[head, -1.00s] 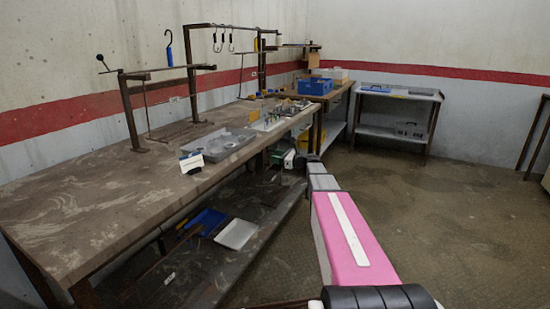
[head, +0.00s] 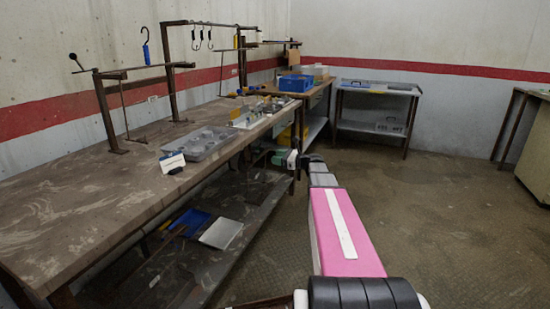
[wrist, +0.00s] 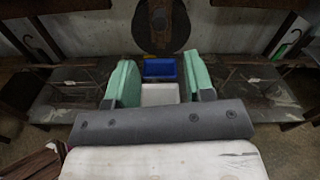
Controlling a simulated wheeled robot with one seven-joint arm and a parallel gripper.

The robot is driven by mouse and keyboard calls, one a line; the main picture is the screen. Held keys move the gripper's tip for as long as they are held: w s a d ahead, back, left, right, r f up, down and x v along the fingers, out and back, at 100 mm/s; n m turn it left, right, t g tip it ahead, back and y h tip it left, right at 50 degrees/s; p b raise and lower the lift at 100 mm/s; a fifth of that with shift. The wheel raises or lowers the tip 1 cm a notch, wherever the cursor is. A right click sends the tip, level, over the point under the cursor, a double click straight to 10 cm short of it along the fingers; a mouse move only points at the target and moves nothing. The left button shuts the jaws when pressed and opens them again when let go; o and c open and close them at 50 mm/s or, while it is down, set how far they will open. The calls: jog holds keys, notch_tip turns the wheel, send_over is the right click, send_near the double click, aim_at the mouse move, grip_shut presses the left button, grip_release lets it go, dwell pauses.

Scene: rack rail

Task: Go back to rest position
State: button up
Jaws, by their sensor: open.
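My gripper (wrist: 160,88) is open in the wrist view, with its two green fingers apart and nothing between them. Beyond the fingers, a blue tray (wrist: 160,68) and a white tray (wrist: 159,97) lie on a lower shelf. In the head view my arm reaches forward over the floor to the right of the long workbench (head: 60,215). The gripper (head: 291,160) shows small and partly hidden beside the bench's front edge.
A grey tray (head: 197,150) and a white card (head: 172,162) sit on the bench. A rail frame (head: 108,120) with hooks stands behind them. A blue crate (head: 295,83) is on the far table. A grey side table (head: 375,110) stands at the back.

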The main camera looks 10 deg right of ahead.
jog(key=s+a+f+n+g+h, duration=0.5)
jog(key=s+a+f+n+g, duration=0.2)
jog(key=s+a+f+n, duration=0.55)
jog(key=s+d+f+n+g+h, duration=0.1)
jog(key=s+f+n+h, duration=0.3)
jog(key=s, duration=0.5)
jog(key=s+d+f+n+g+h, duration=0.2)
jog(key=s+f+n+h, duration=0.3)
jog(key=s+n, duration=0.2)
jog(key=shift+s+g+h, duration=0.3)
jog(key=shift+s, duration=0.85)
jog(key=shift+o, duration=0.3)
jog(key=shift+d, duration=0.1)
